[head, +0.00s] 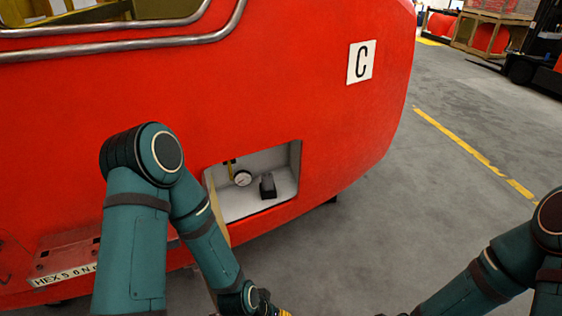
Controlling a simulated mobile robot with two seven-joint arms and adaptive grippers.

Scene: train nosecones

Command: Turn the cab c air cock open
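A dark block (267,186) sits on the recess floor. My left arm crosses in front of the recess's left side, and its wrist runs out at the bottom edge, below the recess. Neither gripper's fingers show.
A tan upright strip (217,215) stands at the recess's left edge, partly behind my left arm. A plate with lettering (66,273) is at lower left. Grey floor (400,200) with a yellow line (458,140) is clear to the right. A forklift (540,45) stands far back.

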